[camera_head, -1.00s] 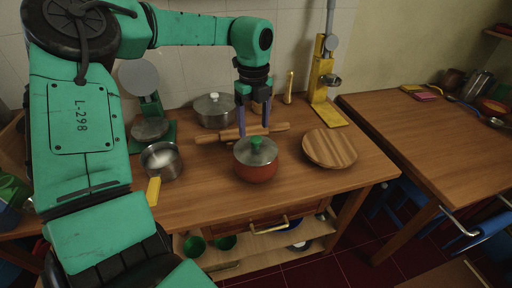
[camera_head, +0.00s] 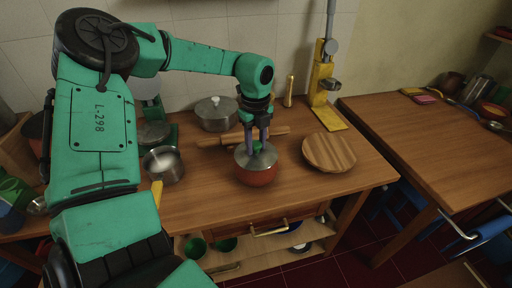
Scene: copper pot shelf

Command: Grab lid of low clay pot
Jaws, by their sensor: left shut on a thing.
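The low clay pot (camera_head: 257,177) is reddish-brown and stands on the wooden counter. Its grey metal lid (camera_head: 262,161) sits on top, with a green knob. My left gripper (camera_head: 257,146) is directly above the lid, pointing down, with its fingers shut around the green knob. The knob is partly hidden by the fingers. The lid rests on the pot's rim, with no gap that I can see. My right gripper is not in the view.
A rolling pin (camera_head: 222,140) lies behind the pot, close to my gripper. A round wooden board (camera_head: 329,151) lies to the right. A saucepan (camera_head: 163,166) with a yellow handle is at the left, and a lidded grey pot (camera_head: 215,119) stands at the back.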

